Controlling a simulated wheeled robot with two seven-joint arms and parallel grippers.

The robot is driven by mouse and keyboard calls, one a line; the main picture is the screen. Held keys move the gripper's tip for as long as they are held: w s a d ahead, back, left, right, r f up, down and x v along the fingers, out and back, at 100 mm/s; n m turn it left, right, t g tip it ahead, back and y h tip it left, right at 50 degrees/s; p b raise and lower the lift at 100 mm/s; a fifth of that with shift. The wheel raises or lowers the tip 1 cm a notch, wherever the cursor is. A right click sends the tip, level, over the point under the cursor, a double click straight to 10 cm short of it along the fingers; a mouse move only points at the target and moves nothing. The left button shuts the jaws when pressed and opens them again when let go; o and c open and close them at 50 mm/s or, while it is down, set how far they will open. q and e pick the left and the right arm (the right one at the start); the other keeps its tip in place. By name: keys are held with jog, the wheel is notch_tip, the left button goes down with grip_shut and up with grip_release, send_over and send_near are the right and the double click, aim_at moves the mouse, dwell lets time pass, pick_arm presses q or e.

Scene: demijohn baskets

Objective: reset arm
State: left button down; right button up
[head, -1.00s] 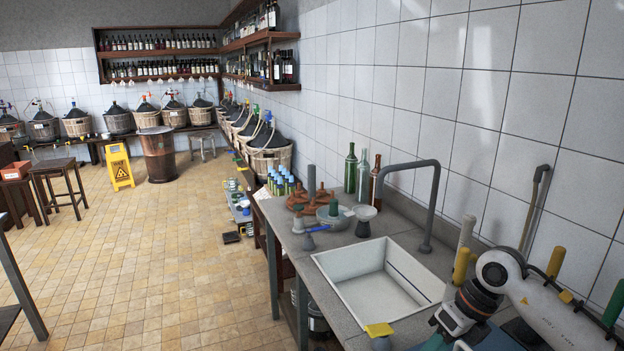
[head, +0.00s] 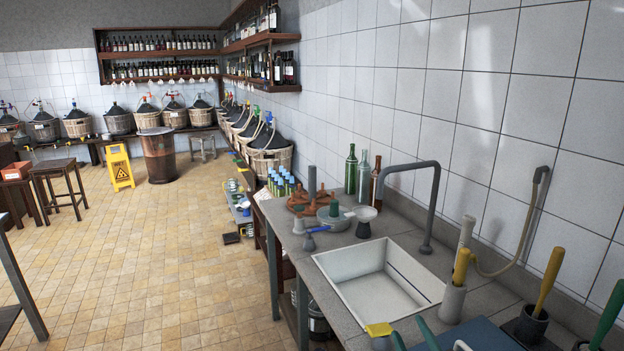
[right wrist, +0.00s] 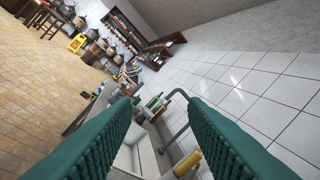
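My right gripper (head: 412,338) shows only as two green fingertips at the bottom edge of the head view, in front of the sink. In the right wrist view its two ribbed green fingers (right wrist: 160,106) stand wide apart, with nothing between them. The sink and bottles show beyond the gap. My left gripper is in neither view.
The white sink (head: 375,290) is set in a grey counter with a curved tap (head: 434,195). Green, clear and brown bottles (head: 350,170) stand behind it. Brushes in holders (head: 452,300) stand at right. The tiled floor (head: 150,270) at left is largely clear.

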jog(key=s+d+f+m+g+h, duration=0.45)
jog(key=s+f+m+g, duration=0.35)
jog(key=f, duration=0.6)
jog(key=s+f+g+y, duration=0.1)
jog(key=s+f+g, duration=0.35)
jog(key=s, duration=0.35)
jog(key=s+f+g+y, duration=0.1)
jog(key=s+f+g, duration=0.35)
jog(key=s, duration=0.45)
notch_tip(320, 180, down, 30)
jog(key=s+b, duration=0.1)
jog(key=b, duration=0.5)
jog(key=s+d+f+b, duration=0.1)
jog(key=s+f+b, duration=0.1)
jog(key=s+f, duration=0.6)
jog(key=s+d+f+g+b, duration=0.1)
jog(key=s+f+b, duration=0.1)
jog(key=s+f, duration=0.6)
notch_tip(320, 180, down, 5)
jog(key=shift+s+r, duration=0.1)
jog(key=shift+s, duration=0.15)
